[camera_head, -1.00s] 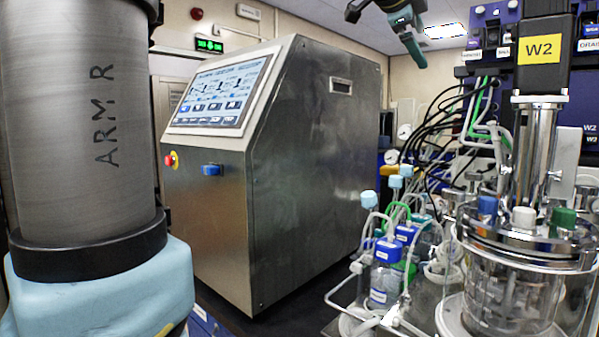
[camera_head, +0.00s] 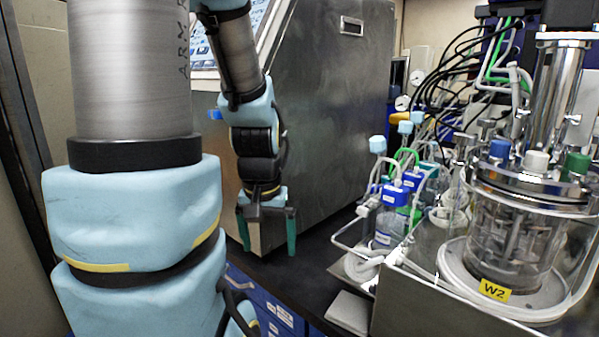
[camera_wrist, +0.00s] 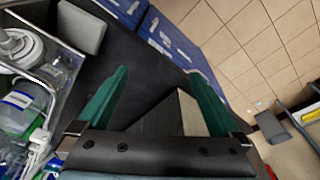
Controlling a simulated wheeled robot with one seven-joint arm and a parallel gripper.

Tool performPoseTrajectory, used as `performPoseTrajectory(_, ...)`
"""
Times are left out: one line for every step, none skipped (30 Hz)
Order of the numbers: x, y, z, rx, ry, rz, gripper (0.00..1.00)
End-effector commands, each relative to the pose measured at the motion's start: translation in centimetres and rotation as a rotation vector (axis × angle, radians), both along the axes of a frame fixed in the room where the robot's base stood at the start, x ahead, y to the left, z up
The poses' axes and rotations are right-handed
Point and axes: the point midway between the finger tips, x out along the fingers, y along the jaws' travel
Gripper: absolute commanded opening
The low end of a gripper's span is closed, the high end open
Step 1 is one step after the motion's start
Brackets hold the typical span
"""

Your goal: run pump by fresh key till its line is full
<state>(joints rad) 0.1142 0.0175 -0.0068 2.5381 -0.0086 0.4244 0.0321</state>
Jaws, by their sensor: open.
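My gripper (camera_head: 267,228) hangs pointing down in front of the steel cabinet, its two green fingers apart with nothing between them. In the wrist view, the open fingers (camera_wrist: 157,78) are over the dark bench edge. The pump and its fresh key cannot be made out. A dark blue unit (camera_head: 494,48) with green and white tubes is partly in view at the upper right. Capped bottles (camera_head: 388,228) with white tubing stand left of the glass vessel (camera_head: 515,235) labelled W2. A bottle also shows in the wrist view (camera_wrist: 24,100). Whether any line is full cannot be told.
The steel cabinet (camera_head: 340,110) stands behind my gripper; my arm partly hides its touchscreen (camera_head: 262,14). A grey block (camera_head: 349,311) lies on the dark bench by the steel tray (camera_head: 440,305). Blue drawers (camera_head: 280,314) are below the bench edge.

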Motion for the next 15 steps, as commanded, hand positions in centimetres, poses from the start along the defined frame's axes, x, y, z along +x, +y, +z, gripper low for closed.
performPoseTrajectory(-0.65,0.37,-0.43,0.0,0.015,0.027,1.0)
performPoseTrajectory(-0.88,0.47,-0.57,0.0,0.02,0.037,1.0)
performPoseTrajectory(-1.07,0.55,-0.69,-0.001,0.024,0.046,1.0)
performPoseTrajectory(-1.15,0.58,-0.74,-0.001,0.025,0.05,1.0)
performPoseTrajectory(-1.16,0.59,-0.75,-0.001,0.026,0.051,1.0)
performPoseTrajectory(-1.15,0.57,-0.74,-0.002,0.025,0.051,1.0)
performPoseTrajectory(-1.12,0.56,-0.72,-0.001,0.025,0.05,1.0)
performPoseTrajectory(-1.11,0.56,-0.72,-0.001,0.024,0.049,1.0)
performPoseTrajectory(-1.09,0.55,-0.71,-0.001,0.024,0.049,1.0)
performPoseTrajectory(-1.08,0.54,-0.7,-0.001,0.024,0.049,0.98)
performPoseTrajectory(-1.08,0.54,-0.7,-0.001,0.024,0.048,0.94)
performPoseTrajectory(-1.08,0.54,-0.69,-0.001,0.024,0.048,0.9)
performPoseTrajectory(-1.07,0.54,-0.69,-0.001,0.023,0.048,0.86)
performPoseTrajectory(-1.06,0.53,-0.69,-0.001,0.023,0.047,0.83)
performPoseTrajectory(-1.05,0.53,-0.68,-0.001,0.023,0.047,0.79)
